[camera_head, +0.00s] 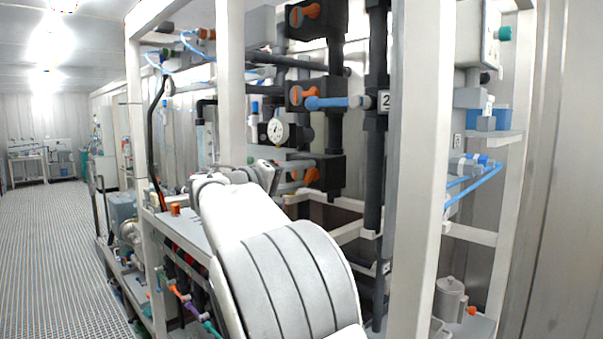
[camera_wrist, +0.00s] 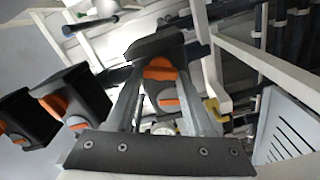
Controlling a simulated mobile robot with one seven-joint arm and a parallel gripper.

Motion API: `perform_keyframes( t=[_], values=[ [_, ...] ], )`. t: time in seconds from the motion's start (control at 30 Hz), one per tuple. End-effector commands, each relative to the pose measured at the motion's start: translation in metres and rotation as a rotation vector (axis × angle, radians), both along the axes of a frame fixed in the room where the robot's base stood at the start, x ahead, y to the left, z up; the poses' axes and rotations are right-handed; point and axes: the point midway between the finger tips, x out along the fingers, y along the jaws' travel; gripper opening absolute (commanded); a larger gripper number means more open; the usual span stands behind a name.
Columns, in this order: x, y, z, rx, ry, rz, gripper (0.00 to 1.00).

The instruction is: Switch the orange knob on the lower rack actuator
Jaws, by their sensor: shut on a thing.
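The lower rack actuator is a black block with an orange knob (camera_head: 299,176), low on the rack in the head view and partly covered by my arm. In the wrist view an orange knob (camera_wrist: 160,69) on a dark block lies between the two grey fingers of my gripper (camera_wrist: 163,72). The fingers are closed on this knob, one on each side. In the head view the end of my arm reaches the lower actuator from the left, and the fingertips are hard to make out there. The knob's exact turn angle is unclear.
Two more black actuators with orange knobs sit above, at the middle (camera_head: 303,95) and top (camera_head: 304,15). A blue valve handle (camera_head: 335,103) and a round gauge (camera_head: 275,131) are close by. White rack posts (camera_head: 420,170) flank the arm. The grated floor (camera_head: 60,240) at left is clear.

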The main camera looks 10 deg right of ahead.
Motion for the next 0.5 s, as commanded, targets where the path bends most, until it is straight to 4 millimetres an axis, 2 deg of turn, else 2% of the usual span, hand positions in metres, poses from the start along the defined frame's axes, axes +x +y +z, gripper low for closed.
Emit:
perform_keyframes(
  t=[0.2, 0.5],
  values=[
    [0.0001, 0.0003, 0.0001, -0.079, 0.120, 0.000, 0.00],
    [0.0003, 0.0008, -0.0009, -0.137, 0.206, 0.001, 0.00]
  ],
)
